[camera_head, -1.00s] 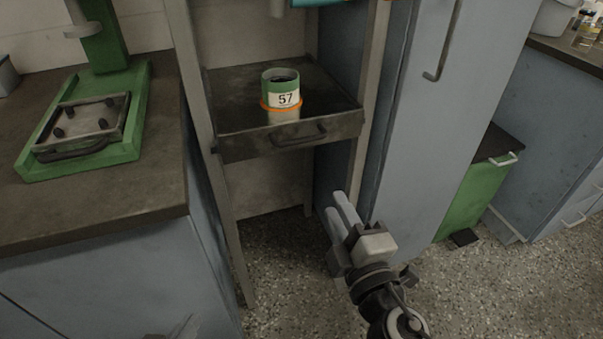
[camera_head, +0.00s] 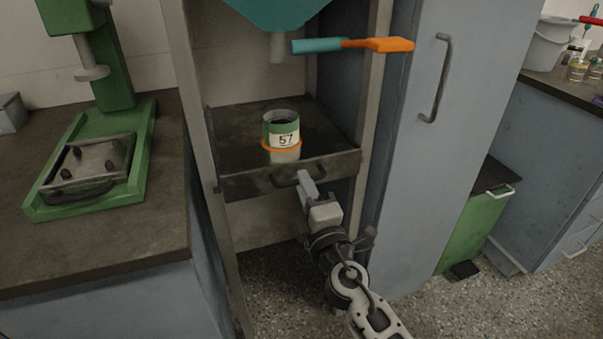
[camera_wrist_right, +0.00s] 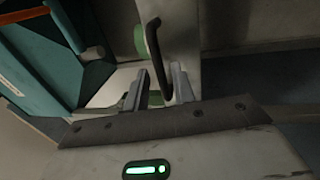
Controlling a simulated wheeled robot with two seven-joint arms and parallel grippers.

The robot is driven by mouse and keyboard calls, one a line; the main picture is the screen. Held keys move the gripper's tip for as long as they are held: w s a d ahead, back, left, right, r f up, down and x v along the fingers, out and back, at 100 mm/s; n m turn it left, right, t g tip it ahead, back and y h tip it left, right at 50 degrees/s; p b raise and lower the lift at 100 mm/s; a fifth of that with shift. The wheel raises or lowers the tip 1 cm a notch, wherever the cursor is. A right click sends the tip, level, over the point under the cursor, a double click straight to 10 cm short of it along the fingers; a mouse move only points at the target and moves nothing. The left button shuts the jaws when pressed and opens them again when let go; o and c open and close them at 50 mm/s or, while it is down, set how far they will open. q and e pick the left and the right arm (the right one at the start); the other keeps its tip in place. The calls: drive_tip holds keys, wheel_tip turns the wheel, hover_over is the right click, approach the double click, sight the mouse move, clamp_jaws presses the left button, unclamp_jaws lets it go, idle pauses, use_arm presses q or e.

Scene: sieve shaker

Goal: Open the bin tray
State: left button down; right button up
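The bin tray (camera_head: 240,186) is a dark metal shelf-like drawer in a pale frame, with a dark bar handle (camera_head: 284,181) on its front. A green and white cup (camera_head: 281,133) labelled 57, with an orange ring, stands on it. My right gripper (camera_head: 306,184) is at the right part of the handle. In the right wrist view its fingers (camera_wrist_right: 160,87) are apart, and the dark handle (camera_wrist_right: 154,48) shows between them, not clearly gripped. My left gripper is not in view.
A teal hopper (camera_head: 272,10) with a spout and an orange-ended valve lever (camera_head: 378,44) hangs above the tray. A worktop (camera_head: 110,240) with a green machine (camera_head: 105,110) is at left. A tall grey cabinet (camera_head: 425,160) stands at right. Floor in front is clear.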

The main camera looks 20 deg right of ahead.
drive_tip(key=shift+w+r, duration=0.2)
drive_tip(key=shift+w, duration=0.95)
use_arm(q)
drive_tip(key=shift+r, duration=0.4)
use_arm(e)
clamp_jaws()
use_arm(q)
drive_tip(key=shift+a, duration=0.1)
use_arm(e)
drive_tip(key=shift+s, duration=0.1)
